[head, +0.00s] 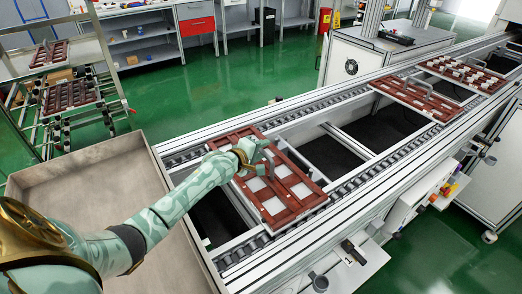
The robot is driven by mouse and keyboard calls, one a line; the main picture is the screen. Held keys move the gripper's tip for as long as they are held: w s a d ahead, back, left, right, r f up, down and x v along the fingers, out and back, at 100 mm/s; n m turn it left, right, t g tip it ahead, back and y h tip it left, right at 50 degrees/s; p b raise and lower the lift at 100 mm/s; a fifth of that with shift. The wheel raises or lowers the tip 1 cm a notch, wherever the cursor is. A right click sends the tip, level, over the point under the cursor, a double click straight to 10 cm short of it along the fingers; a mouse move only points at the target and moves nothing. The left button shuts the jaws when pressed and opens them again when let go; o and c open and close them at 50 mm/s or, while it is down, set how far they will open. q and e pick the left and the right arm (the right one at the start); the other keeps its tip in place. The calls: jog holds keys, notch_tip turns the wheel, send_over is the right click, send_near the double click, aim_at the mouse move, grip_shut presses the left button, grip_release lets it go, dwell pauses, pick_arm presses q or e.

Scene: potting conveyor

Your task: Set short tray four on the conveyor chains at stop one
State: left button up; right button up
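A red-brown tray (304,191) with pale square cells lies across the conveyor (340,193) in the head view, spanning both chain rails. It looks flat; I cannot tell whether it rests fully on the chains. No number shows on it, so I cannot tell whether it is short tray four. My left gripper (261,157) is over the tray's far part, at a grey upright handle (269,166). The fingers are small and overlap the handle, so their grip is unclear. My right gripper is out of view.
More red-brown trays lie farther along the conveyor, one with a grey handle (411,98) and one with white pieces (465,73). A rack (105,88) at the left holds trays. A beige open bin (98,163) stands beside the conveyor. Open chain shows around the near tray.

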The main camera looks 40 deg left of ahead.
pick_arm(q)
jog(key=shift+s+r, duration=0.2)
jog(key=shift+r, duration=0.05)
jog(key=p+v, duration=0.5)
jog(key=v, duration=0.6)
jog(key=shift+s+p, duration=0.3)
jog(key=shift+p, duration=0.1)
jog(key=shift+r, duration=0.1)
